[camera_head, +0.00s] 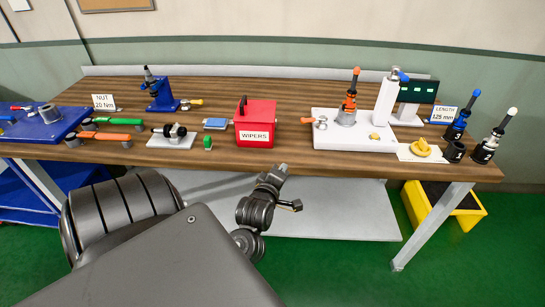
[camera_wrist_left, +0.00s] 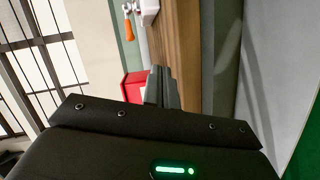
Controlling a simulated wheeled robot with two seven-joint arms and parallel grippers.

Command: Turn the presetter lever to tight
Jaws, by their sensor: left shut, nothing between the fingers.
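The presetter's white base (camera_head: 345,155) stands on the right half of the bench. It carries an orange tool holder (camera_head: 348,104) and a white column (camera_head: 387,98). A small lever with an orange knob (camera_head: 307,120) sticks out at the base's left end. The lever's orange handle (camera_wrist_left: 129,30) and a corner of the white base (camera_wrist_left: 149,12) also show at the top of the left wrist view. My left gripper (camera_head: 280,169) is shut and empty, in front of the bench's front edge, below the red wipers box. Its closed fingers (camera_wrist_left: 161,88) are apart from the lever. My right gripper is out of view.
The red wipers box (camera_head: 255,124) stands left of the presetter. A yellow part (camera_head: 421,147) lies on a pad at right, near black tool holders (camera_head: 455,152). Wrenches (camera_head: 105,137) and a blue fixture (camera_head: 160,94) are at left.

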